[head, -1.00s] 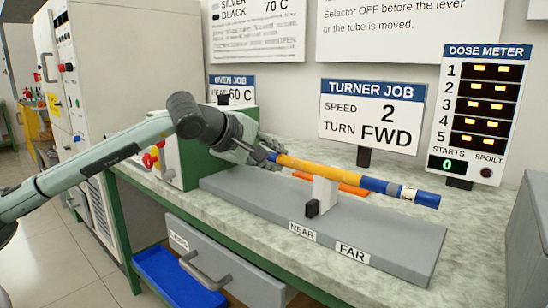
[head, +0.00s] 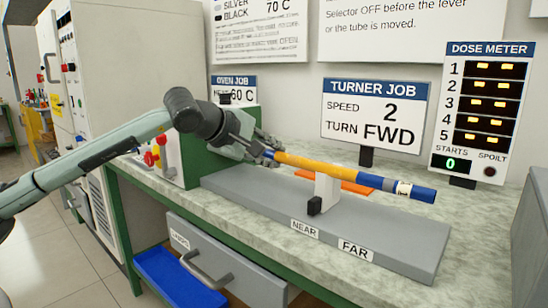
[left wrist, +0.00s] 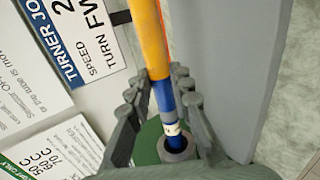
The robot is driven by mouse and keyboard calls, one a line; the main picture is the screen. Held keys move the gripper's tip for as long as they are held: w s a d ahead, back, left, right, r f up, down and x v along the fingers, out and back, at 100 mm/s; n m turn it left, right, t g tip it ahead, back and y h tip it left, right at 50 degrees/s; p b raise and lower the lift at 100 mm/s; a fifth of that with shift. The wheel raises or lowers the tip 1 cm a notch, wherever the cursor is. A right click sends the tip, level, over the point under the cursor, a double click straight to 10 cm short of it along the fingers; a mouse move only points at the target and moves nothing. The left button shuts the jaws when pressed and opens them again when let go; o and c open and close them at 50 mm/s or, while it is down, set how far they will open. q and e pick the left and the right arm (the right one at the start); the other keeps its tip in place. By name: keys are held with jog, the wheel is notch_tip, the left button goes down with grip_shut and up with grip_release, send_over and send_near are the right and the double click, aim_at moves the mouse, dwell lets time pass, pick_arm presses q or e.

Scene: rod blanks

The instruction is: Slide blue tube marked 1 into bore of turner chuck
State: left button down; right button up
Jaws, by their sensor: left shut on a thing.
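The tube (head: 322,166) is orange along its middle with blue ends, and each end has a pale band. It lies nearly level above the grey bed and crosses a white support post (head: 327,189); contact there is unclear. No number is readable on it. My left gripper (head: 268,155) is shut around the tube near its left end. In the left wrist view the tube's blue end (left wrist: 166,98) runs between the fingers to the grey ring of the chuck (left wrist: 178,157) on a green face. It points at the bore; how deep it sits is unclear. My right gripper is out of view.
The turner's green housing (head: 188,165) with red knobs stands left of the grey bed (head: 400,243), which carries NEAR and FAR labels. The sign (head: 372,115) and dose meter (head: 478,110) stand at the back.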

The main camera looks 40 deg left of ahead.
pick_arm(q)
jog(key=shift+w+a+b, duration=0.15)
jog(key=shift+a+b, duration=1.55)
jog(key=shift+a, duration=0.5)
jog(key=c, duration=1.3)
grip_release()
jog(key=shift+s+r, duration=0.3)
jog(key=shift+s, duration=0.35)
jog(key=s+a+r, duration=0.1)
jog(key=s, duration=1.2)
jog(key=shift+s, duration=0.15)
jog(key=shift+a, duration=0.1)
